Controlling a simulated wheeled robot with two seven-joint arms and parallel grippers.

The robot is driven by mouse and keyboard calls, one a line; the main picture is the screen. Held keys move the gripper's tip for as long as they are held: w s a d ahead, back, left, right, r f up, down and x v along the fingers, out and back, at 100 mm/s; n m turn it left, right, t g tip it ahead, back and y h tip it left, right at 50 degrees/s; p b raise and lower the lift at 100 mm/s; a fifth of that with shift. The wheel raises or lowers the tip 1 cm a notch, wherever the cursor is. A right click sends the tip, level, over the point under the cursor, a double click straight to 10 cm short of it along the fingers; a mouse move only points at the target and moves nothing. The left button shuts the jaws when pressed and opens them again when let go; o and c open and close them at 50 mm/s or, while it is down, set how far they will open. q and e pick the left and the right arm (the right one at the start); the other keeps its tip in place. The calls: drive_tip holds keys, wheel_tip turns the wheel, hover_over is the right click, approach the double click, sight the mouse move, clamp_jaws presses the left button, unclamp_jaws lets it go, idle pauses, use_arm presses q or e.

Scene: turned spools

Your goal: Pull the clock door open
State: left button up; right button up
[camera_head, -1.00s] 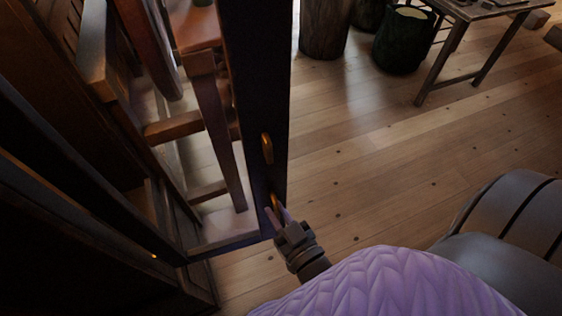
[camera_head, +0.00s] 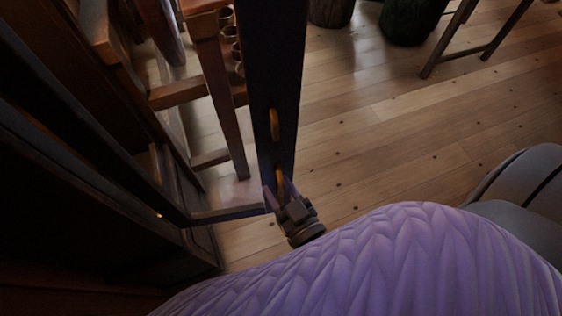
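The clock door (camera_head: 276,70) is a dark, narrow frame that stands swung out from the dark clock case (camera_head: 90,215) at the left. Two brass fittings sit on its edge, an upper one (camera_head: 274,125) and a lower one (camera_head: 280,183). My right gripper (camera_head: 280,190) is at the lower brass fitting, with its fingers on either side of it. The fingers look close around the fitting, but their grip is partly hidden. My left gripper is not in the view.
A wooden rack (camera_head: 215,85) holding small round items shows behind the door. A dark green pot (camera_head: 408,20) and a table leg (camera_head: 450,38) stand at the upper right. The wooden floor (camera_head: 400,130) between is clear.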

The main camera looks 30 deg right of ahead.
drive_tip(key=shift+s, duration=0.1)
drive_tip(key=s, duration=0.9)
drive_tip(key=shift+s+d, duration=0.35)
drive_tip(key=shift+d, duration=0.1)
drive_tip(key=shift+d, duration=0.15)
